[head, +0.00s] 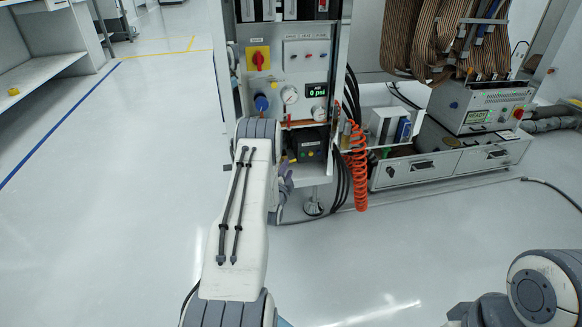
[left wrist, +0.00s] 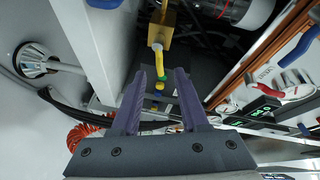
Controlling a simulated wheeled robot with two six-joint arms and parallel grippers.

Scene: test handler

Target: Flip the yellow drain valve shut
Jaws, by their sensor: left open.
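The yellow drain valve handle (left wrist: 158,58) shows in the left wrist view, sticking out from a brass valve body (left wrist: 161,27) at the top middle. My left gripper (left wrist: 162,74) is open, with its purple fingers on either side of the handle's line in the picture. I cannot tell whether either finger touches it. In the head view the left gripper (head: 286,180) shows only in part beside my forearm, low at the cabinet's open bay. I cannot make out the valve there. My right gripper is out of view.
The cabinet panel (head: 270,80) carries a red knob (head: 259,59), gauges and a display (head: 317,91) reading 0 psi. An orange coiled hose (head: 358,170) and black cables hang at its right. A grey bench unit (head: 450,163) stands further right. The floor at left is clear.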

